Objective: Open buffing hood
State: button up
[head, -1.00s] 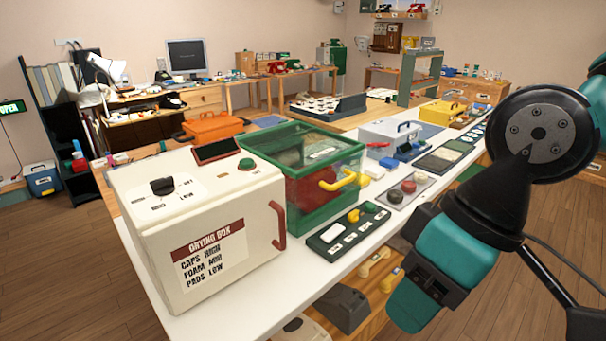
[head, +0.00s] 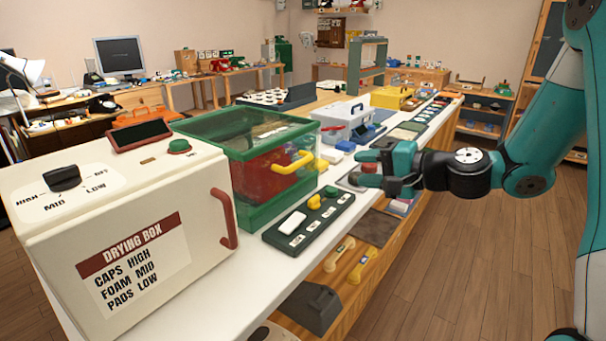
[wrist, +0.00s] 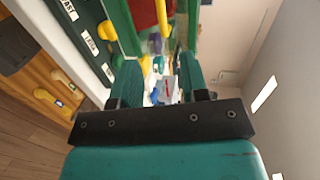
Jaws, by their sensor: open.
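The buffing hood looks to be the green-framed box with clear panels (head: 238,127) on the bench, right of the drying box. Its lid looks shut, and something red shows inside. A yellow handle (head: 293,162) sticks out of its front. My gripper (head: 364,168) is to the right of the handle, apart from it, above the bench's front edge. The wrist view shows my two teal fingers (wrist: 157,78) spread with nothing held between them. Part of the hood's green frame and red inside (wrist: 143,14) shows beyond the fingers at the top.
The white drying box (head: 130,230) with a red handle stands left of the hood. A pale case (head: 342,120) stands behind my gripper. The floor at right (head: 480,270) is clear.

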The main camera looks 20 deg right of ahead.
aim_at(305, 161)
jog(key=shift+m, duration=0.4)
jog(key=p+x, duration=0.1)
jog(key=x, duration=0.4)
jog(key=d+p+x, duration=0.1)
jog(key=x, duration=0.5)
jog(key=w+p+x, duration=0.1)
jog(key=x, duration=0.5)
jog(key=shift+d, duration=0.15)
grip_shut()
